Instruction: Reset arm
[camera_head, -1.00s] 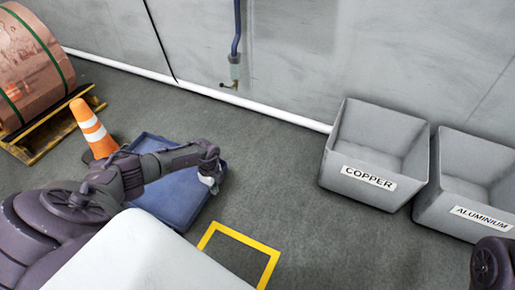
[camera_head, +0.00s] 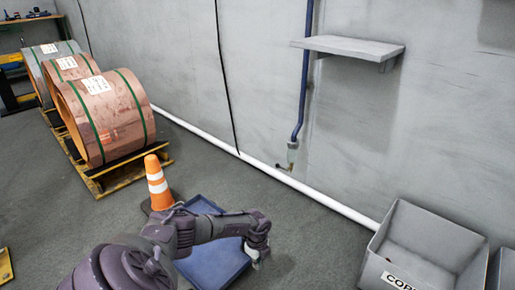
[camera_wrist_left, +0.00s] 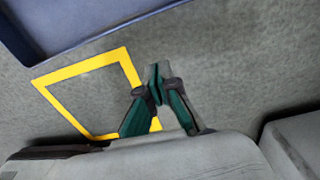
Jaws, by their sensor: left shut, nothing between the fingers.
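My left arm reaches in from the bottom of the head view, bent at the elbow. My left gripper (camera_head: 257,252) hangs at its end, pointing down beside the right edge of the blue tray (camera_head: 207,266). In the left wrist view the two green-sided fingers (camera_wrist_left: 157,84) meet at their tips, shut and empty. They show over the grey floor and the yellow floor outline (camera_wrist_left: 88,66). My right gripper is not in view.
The grey copper bin (camera_head: 442,247) stands at lower right, with a small brownish patch inside. An orange cone (camera_head: 157,184) stands behind the tray. Large copper rolls (camera_head: 112,118) sit on pallets at left. A shelf (camera_head: 347,46) juts from the wall. Floor between tray and bin is clear.

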